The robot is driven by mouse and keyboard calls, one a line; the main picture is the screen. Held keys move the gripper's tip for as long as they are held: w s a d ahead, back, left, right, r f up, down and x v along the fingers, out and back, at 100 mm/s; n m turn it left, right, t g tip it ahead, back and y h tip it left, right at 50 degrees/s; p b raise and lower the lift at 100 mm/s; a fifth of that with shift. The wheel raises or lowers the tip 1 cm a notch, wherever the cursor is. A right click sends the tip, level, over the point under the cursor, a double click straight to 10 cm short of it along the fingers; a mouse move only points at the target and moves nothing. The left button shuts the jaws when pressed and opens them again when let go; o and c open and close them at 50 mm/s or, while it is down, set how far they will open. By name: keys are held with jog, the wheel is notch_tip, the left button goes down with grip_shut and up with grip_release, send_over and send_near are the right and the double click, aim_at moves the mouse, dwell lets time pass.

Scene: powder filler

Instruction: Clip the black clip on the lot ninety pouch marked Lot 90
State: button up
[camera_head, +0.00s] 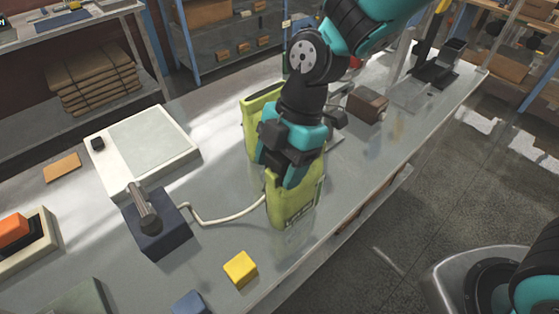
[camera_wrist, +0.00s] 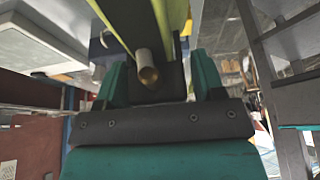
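A yellow-green pouch (camera_head: 295,205) stands upright on the grey bench, with a dark label near its base too small to read. A second yellow-green piece (camera_head: 257,106) shows behind it. My gripper (camera_head: 287,172) points down at the top of the front pouch and hides its upper edge. In the wrist view, a black block, seemingly the black clip (camera_wrist: 168,84), fills the gap between my teal fingers (camera_wrist: 160,82). Yellow-green pouch material (camera_wrist: 176,16) lies just beyond it. I cannot tell whether the clip grips the pouch. The clip is hidden in the head view.
A pale tube leads from a dark blue box (camera_head: 158,240) to the front pouch. A white flat device (camera_head: 175,135) stands left. A yellow cube (camera_head: 240,268) sits in front, and a brown box (camera_head: 367,104) stands behind right. The bench edge is close on the right.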

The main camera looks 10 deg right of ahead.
jog(key=shift+o, duration=0.7)
